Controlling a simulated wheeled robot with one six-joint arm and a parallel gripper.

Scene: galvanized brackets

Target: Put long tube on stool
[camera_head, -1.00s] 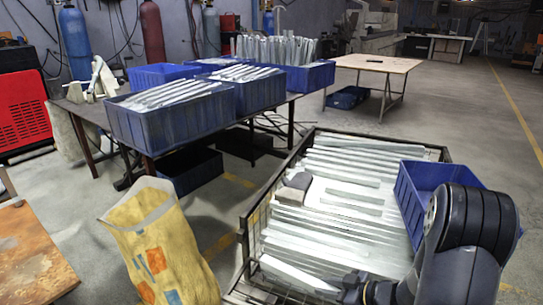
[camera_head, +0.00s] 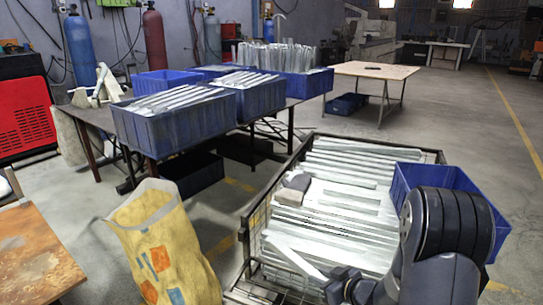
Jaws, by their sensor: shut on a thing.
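My gripper (camera_head: 336,284) is at the lower middle, at the front of the wire cage crate. It is shut on a long tube (camera_head: 298,262), a pale grey metal piece that slants up and left from the jaws over the crate's front left part. The fingertips are small and partly hidden by my arm. Whether the tube touches the pieces below it, I cannot tell. A brown, stained wooden top (camera_head: 38,250) at the lower left, cut off by the picture edge, may be the stool.
The crate (camera_head: 252,215) holds many metal strips and a grey block (camera_head: 297,181). A blue bin (camera_head: 437,176) stands at its right. A yellow bag (camera_head: 160,245) stands between crate and wooden top. Behind are a table with blue bins (camera_head: 170,132) and a pale table (camera_head: 376,70).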

